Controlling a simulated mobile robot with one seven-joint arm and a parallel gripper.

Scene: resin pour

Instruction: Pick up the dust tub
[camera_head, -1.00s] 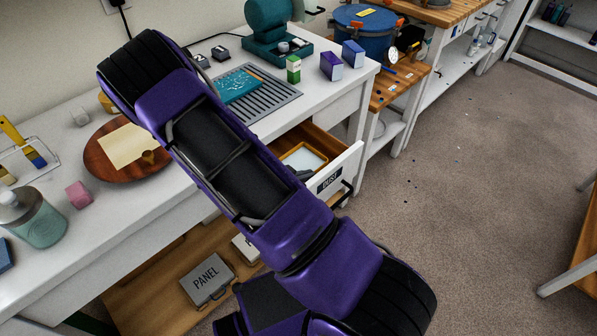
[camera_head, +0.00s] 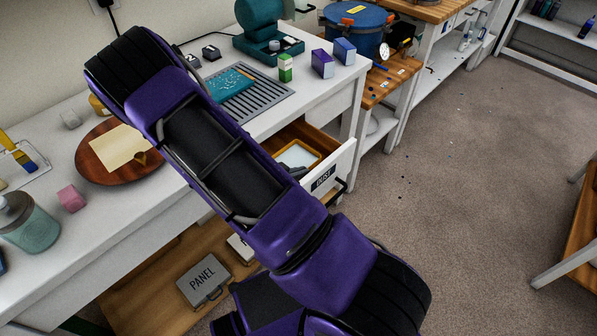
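The likely dust tub (camera_head: 298,154) is an open container with a yellow-orange rim and a pale inside. It sits in the open wooden drawer (camera_head: 318,141), whose white front carries a label reading DUST (camera_head: 323,179). My purple and black arm crosses the picture and covers the near left part of the drawer and part of the tub. A small dark piece shows at the tub's near edge and may be part of my gripper. The rest of my gripper is hidden behind the arm, so its fingers and any contact with the tub cannot be made out.
The white workbench (camera_head: 60,240) holds a round wooden board (camera_head: 95,172), a jar (camera_head: 28,222), a grey slatted rack (camera_head: 262,105) and small boxes (camera_head: 322,64). A PANEL case (camera_head: 204,285) lies on the lower shelf. The carpet (camera_head: 470,180) at right is mostly clear.

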